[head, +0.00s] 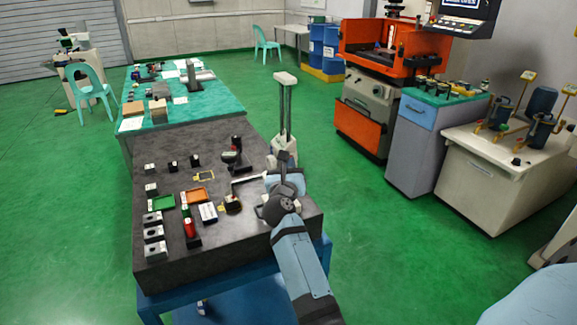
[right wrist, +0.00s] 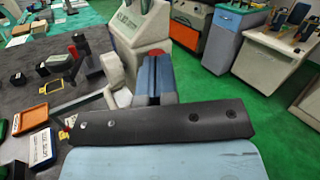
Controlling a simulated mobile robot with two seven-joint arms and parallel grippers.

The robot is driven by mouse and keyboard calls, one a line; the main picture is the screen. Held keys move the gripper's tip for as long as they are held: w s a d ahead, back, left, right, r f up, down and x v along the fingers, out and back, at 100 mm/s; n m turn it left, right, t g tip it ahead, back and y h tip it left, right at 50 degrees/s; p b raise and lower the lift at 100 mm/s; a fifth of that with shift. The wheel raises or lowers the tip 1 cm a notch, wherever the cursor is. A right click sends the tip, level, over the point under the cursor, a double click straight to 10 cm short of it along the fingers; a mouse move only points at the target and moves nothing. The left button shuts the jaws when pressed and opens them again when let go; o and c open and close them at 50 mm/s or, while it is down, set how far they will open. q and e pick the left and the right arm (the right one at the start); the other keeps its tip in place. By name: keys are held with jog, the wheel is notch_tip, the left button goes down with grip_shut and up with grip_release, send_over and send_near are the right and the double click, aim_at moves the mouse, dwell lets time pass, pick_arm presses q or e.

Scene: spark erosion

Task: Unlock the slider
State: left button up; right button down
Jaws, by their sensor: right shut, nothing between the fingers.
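A pale stand with an upright column of thin rods (head: 285,110) and a block on top rises at the right back edge of the dark table. It looks like a height gauge, and its lettered pale body shows in the right wrist view (right wrist: 138,22). I cannot make out a slider lock on it. My right gripper (head: 285,162) is in front of the stand's lower part; its blue-grey fingers (right wrist: 155,72) are shut with nothing between them. A pale round part (right wrist: 112,72) is close left of the fingers; whether they touch is unclear. My left gripper is out of view.
The dark table (head: 180,262) bears an orange tray (head: 197,195), a green tray (head: 164,203), a red-and-black item (head: 190,230), a white labelled box (head: 208,213) and several small blocks. A black instrument (head: 236,155) stands left of the gripper.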

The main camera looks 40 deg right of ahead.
dwell(0.3)
notch_tip(320, 180, up, 20)
jog(key=shift+p, duration=0.6)
